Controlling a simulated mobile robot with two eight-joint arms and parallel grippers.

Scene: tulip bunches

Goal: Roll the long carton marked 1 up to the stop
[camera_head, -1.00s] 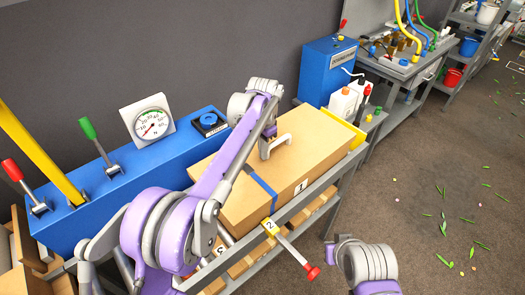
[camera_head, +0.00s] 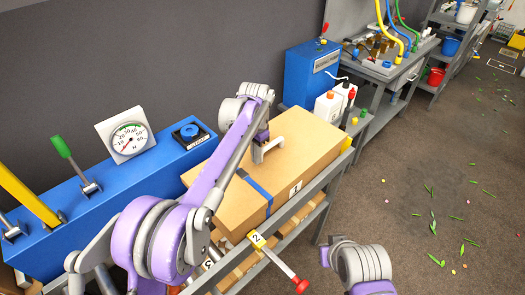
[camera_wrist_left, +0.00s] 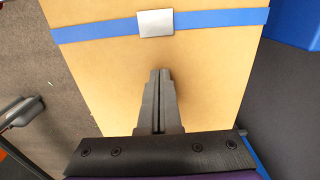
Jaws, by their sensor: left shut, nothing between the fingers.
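The long carton marked 1 (camera_head: 305,150) is a tan box with a blue strap, lying lengthwise on a grey roller stand. In the left wrist view its top (camera_wrist_left: 205,85) fills the middle, with the strap and a grey buckle ahead of the fingertips. My left gripper (camera_head: 258,160) is shut and empty, over the carton's top; its dark fingers (camera_wrist_left: 160,72) point at the top face. Whether they touch it I cannot tell. A yellow piece (camera_head: 347,145), perhaps the stop, shows at the carton's far end, mostly hidden; any gap is unclear. My right gripper is out of view.
A blue bench with a dial gauge (camera_head: 126,134) and levers runs along the left. White bottles (camera_head: 328,108) stand beyond the carton. The floor at right is open, with scattered leaves.

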